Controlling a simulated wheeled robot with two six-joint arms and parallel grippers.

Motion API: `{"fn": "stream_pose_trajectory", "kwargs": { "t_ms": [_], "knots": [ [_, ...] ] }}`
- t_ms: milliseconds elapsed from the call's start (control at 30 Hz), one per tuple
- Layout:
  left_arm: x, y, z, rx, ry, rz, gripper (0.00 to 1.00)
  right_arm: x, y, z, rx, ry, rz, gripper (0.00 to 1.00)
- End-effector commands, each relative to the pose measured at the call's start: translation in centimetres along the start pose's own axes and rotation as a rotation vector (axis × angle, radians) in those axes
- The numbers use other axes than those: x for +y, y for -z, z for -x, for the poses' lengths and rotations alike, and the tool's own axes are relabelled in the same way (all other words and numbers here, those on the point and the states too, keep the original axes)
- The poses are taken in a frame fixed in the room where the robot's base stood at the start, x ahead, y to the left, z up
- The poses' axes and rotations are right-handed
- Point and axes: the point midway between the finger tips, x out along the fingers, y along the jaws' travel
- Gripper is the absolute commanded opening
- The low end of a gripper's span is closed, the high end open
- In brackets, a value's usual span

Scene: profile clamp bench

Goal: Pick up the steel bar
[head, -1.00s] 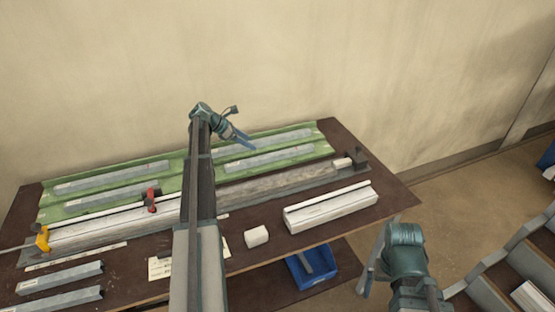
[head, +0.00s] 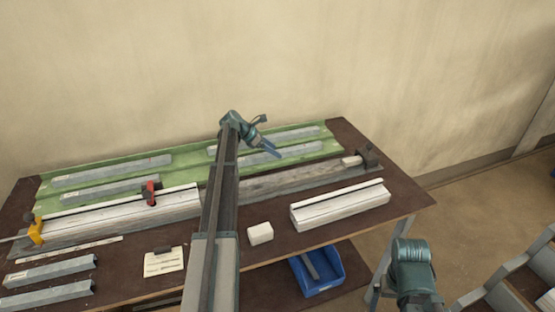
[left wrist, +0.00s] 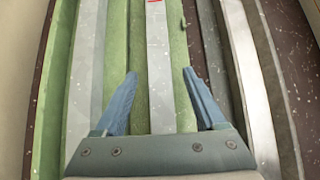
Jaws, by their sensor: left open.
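Several grey steel bars lie in two rows on a green tray at the back of the bench. My left gripper (head: 277,152) is open above the front right bar (head: 296,151). In the left wrist view, the open left fingers (left wrist: 160,76) stand on either side of a steel bar (left wrist: 159,50) with a red mark near the top of the picture. The fingers look apart from the bar; their height above it is hard to tell. A second bar (left wrist: 91,60) lies to the left, outside the fingers. My right arm shows at the lower right, but its gripper does not.
A long pale profile (head: 110,215) lies in the clamp fixture, with a red clamp (head: 151,193) and a yellow clamp (head: 36,231). A white profile block (head: 340,203), a small white block (head: 260,233) and two loose bars (head: 48,271) lie nearer. A blue bin (head: 320,275) is below.

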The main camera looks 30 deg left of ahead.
Motion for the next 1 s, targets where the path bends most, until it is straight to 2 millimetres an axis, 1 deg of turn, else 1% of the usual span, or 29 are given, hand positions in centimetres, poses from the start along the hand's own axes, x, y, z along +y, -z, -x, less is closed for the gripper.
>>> {"fn": "stream_pose_trajectory", "kwargs": {
  "t_ms": [33, 67, 267, 300, 700, 1000],
  "knots": [
    [0.05, 0.25, -0.93, 0.000, 0.000, -0.001, 0.72, -0.08, 0.05, -0.83, 0.000, 0.000, 0.000, 1.00],
    [0.04, 0.19, -1.09, 0.000, 0.000, 0.000, 0.72, -0.09, 0.05, -0.90, 0.000, 0.000, 0.000, 1.00],
    [0.01, -0.05, -1.02, 0.000, -0.001, 0.000, 0.72, -0.07, 0.04, -0.69, 0.000, 0.000, 0.000, 1.00],
    [0.02, -0.04, -1.02, 0.000, -0.001, 0.000, 0.71, -0.07, 0.04, -0.69, 0.000, 0.000, 0.000, 1.00],
    [0.02, -0.02, -0.99, 0.000, -0.001, 0.000, 0.00, -0.07, 0.04, -0.69, 0.000, 0.000, 0.000, 1.00],
    [0.02, -0.02, -0.99, 0.000, -0.001, 0.000, 0.00, -0.07, 0.04, -0.69, 0.000, 0.000, 0.000, 1.00]
  ]
}}
